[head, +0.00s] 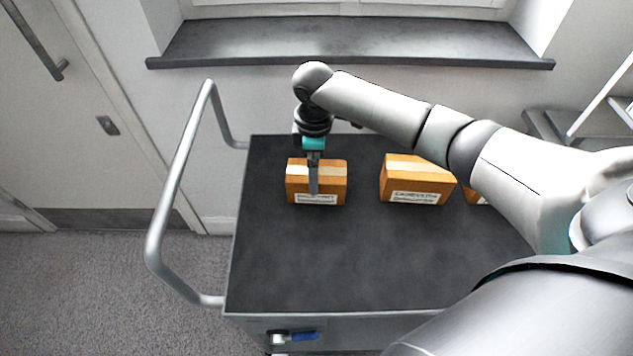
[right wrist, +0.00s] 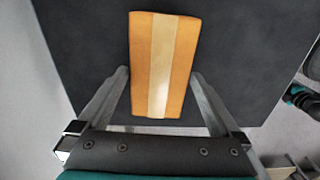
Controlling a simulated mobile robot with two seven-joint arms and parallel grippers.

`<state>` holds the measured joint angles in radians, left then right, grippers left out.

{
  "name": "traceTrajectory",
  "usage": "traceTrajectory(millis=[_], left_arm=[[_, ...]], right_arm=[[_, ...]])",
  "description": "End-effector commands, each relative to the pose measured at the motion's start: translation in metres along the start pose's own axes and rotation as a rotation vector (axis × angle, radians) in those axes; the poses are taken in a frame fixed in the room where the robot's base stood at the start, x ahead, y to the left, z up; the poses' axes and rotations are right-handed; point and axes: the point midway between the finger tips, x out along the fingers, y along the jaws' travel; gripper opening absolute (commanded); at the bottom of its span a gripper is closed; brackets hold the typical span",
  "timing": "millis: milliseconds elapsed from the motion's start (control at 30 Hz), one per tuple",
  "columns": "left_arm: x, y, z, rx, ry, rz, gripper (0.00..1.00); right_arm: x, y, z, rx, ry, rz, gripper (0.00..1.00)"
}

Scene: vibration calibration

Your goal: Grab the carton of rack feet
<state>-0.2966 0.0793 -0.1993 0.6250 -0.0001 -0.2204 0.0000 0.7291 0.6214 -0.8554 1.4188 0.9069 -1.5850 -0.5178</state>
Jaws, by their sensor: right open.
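Small orange-brown cartons with pale tape and white labels stand on the dark cart top. I cannot read from the labels which one holds rack feet. The left carton (head: 332,183) is under my right gripper (head: 314,190); the middle carton (head: 415,178) stands apart to its right. A third carton (head: 475,197) is mostly hidden behind my right arm. In the right wrist view the left carton (right wrist: 161,65) lies ahead, its near end between the open fingers of my right gripper (right wrist: 160,95). A gap shows on each side. My left gripper is not in view.
The cart top (head: 290,260) is clear in front of the cartons. A metal push handle (head: 178,190) rises at the cart's left. A window sill (head: 350,42) runs along the wall behind, and a door (head: 70,120) is at the left.

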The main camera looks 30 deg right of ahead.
Motion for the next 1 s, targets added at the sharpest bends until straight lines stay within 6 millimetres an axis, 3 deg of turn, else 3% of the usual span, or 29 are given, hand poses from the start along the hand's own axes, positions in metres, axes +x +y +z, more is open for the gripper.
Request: traceTrajectory(millis=[233,500,1000], left_arm=[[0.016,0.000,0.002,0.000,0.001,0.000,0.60],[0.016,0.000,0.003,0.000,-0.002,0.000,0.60],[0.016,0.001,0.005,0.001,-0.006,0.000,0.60]], right_arm=[[0.040,0.000,0.004,-0.001,-0.003,-0.003,1.00],[0.043,0.000,0.004,-0.001,-0.002,-0.001,1.00],[0.043,0.000,0.004,-0.001,-0.002,-0.001,0.44]])
